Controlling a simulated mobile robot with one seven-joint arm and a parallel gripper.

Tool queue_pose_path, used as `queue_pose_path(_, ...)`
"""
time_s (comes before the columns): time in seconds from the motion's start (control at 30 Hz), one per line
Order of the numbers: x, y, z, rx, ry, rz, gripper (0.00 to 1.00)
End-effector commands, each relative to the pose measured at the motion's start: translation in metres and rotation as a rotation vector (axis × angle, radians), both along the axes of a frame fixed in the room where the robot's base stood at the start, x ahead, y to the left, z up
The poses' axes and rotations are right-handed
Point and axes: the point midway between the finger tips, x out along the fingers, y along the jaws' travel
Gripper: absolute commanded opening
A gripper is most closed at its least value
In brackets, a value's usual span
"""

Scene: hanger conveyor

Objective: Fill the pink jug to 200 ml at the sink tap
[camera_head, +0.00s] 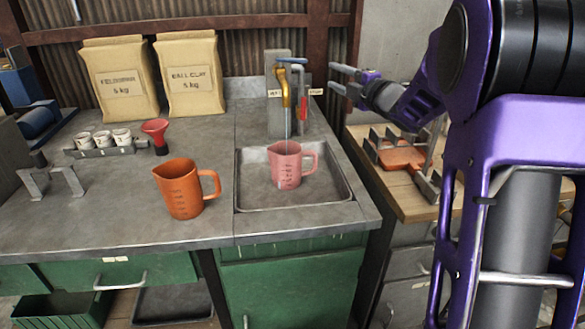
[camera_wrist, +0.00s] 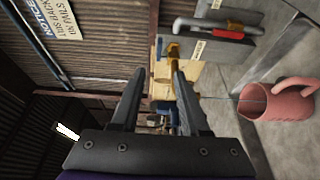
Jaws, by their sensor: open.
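The pink jug (camera_head: 287,165) stands upright in the sink (camera_head: 243,181), under the brass tap (camera_head: 286,93) with a blue lever (camera_head: 291,60). A thin stream of water runs from the tap into the jug. The water level inside cannot be read. The jug also shows at the right of the wrist view (camera_wrist: 275,103), with the tap (camera_wrist: 178,77) near the middle. My gripper (camera_head: 336,77) is open and empty, right of the taps at about lever height. Its two fingers (camera_wrist: 158,70) point towards the tap in the wrist view.
A red-handled valve (camera_head: 303,103) is beside the tap. An orange jug (camera_head: 180,190) stands on the counter left of the sink. A red funnel (camera_head: 155,131), small white cups (camera_head: 103,139) and two paper sacks (camera_head: 190,75) are farther left. A wooden bench (camera_head: 380,180) lies right.

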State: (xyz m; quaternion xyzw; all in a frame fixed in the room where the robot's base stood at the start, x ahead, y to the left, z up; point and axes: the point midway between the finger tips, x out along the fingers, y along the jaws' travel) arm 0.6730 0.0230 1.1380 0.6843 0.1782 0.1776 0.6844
Motion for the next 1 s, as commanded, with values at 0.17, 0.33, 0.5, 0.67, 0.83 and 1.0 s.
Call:
queue_pose_path(0.17,0.0,0.0,0.0,0.0,0.0,0.0,0.45)
queue_pose_path(0.33,0.0,0.0,0.0,0.0,0.0,0.0,0.14)
queue_pose_path(0.5,-0.004,0.008,0.0,0.007,0.0,-0.002,0.0)
queue_pose_path(0.67,-0.01,0.025,0.001,0.007,-0.001,-0.002,0.0)
queue_pose_path(0.83,-0.014,0.038,0.001,0.001,0.0,0.004,0.0)
queue_pose_path(1.0,0.0,0.048,0.001,0.001,0.0,0.006,0.0)
